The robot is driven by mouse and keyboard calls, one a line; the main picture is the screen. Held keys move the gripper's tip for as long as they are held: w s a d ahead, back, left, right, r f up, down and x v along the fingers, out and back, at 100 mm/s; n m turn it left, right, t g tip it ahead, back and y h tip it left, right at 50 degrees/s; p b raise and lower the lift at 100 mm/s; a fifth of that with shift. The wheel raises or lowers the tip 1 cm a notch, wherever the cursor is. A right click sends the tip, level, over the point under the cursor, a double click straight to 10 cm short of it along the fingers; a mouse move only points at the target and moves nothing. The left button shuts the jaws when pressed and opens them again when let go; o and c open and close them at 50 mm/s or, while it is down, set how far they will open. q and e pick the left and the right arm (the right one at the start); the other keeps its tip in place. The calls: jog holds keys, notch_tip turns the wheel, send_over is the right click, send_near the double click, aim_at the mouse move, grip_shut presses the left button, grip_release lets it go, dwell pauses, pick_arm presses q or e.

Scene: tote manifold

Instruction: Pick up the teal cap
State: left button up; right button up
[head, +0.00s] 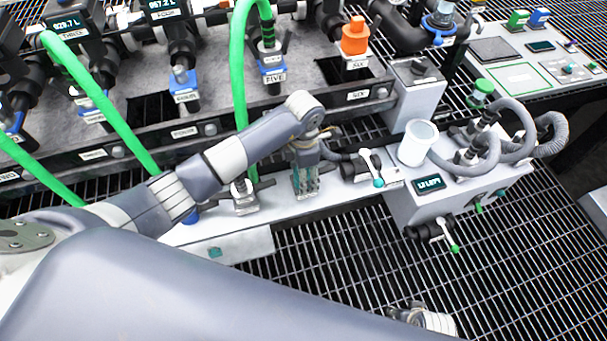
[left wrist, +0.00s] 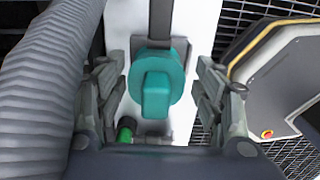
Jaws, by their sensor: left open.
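The teal cap (left wrist: 156,85) is in the middle of the left wrist view, a round disc with a raised block-shaped grip facing the camera. My left gripper (left wrist: 157,76) is open, with one finger on each side of the cap and a gap on both sides. In the head view my left gripper (head: 305,165) points down over the white rail, and some teal shows at its fingers; the cap's outline cannot be made out there. My right gripper (head: 408,312) shows at the bottom edge, partly cut off by the grey arm link; its jaws are unclear.
A white unit with a display (head: 429,184) and a white cup (head: 417,143) stand right of the left gripper. A green hose (head: 238,80) rises close behind my arm. A thick grey hose (left wrist: 45,80) runs along the left of the wrist view. Open grating (head: 340,250) lies in front.

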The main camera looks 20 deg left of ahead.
pick_arm(q)
jog(key=shift+f, duration=0.45)
jog(key=shift+c, duration=0.2)
jog(key=c, duration=1)
jog(key=shift+r, duration=0.1)
